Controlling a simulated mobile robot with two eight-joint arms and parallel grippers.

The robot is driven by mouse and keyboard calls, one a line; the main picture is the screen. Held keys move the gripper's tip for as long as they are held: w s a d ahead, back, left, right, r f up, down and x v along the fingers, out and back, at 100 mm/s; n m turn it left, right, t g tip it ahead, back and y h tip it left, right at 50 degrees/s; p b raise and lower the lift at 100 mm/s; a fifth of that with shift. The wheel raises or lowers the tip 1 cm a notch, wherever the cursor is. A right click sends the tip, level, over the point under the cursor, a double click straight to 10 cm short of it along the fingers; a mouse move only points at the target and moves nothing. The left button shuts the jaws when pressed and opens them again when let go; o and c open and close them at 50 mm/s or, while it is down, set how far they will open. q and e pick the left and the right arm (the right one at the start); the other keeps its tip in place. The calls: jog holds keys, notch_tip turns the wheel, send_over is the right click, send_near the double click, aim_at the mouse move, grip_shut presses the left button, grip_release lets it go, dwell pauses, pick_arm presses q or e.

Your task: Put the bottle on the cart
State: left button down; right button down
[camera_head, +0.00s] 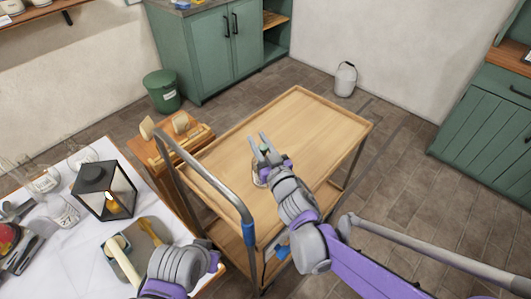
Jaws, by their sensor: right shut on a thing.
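The cart (305,120) is a wooden two-tier trolley with a raised rim and a grey tubular handle at its near left end. My right gripper (267,146) is over the near part of its top tier, shut on the bottle. The bottle (258,179) is clear glass and mostly hidden behind my gripper and wrist; only a piece of it shows. I cannot tell whether its base touches the tier. My left arm's wrist (180,262) is low over the right side of the white table; its fingers do not show clearly.
The white table (82,238) at left holds a black lantern (103,190), glassware and tools. A wooden stand (170,145) is beside the cart's left side. A green bin (162,90), green cabinets (212,50) and a white pail (345,80) stand behind. The cart's far top is clear.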

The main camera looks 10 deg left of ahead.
pick_arm(q)
jog(key=shift+f+b, duration=0.35)
jog(key=shift+f, duration=0.15)
pick_arm(e)
jog(key=shift+f, duration=2.95)
pick_arm(q)
jog(key=shift+f, duration=0.15)
pick_arm(e)
jog(key=shift+f, duration=0.1)
jog(key=c, duration=0.6)
grip_release()
jog(key=shift+c, duration=0.2)
pick_arm(q)
jog(key=shift+s+f+b, duration=0.1)
jog(key=shift+f+b, duration=0.35)
jog(key=shift+b, duration=0.1)
pick_arm(e)
jog(key=v, duration=1.2)
jog(key=shift+d, duration=0.1)
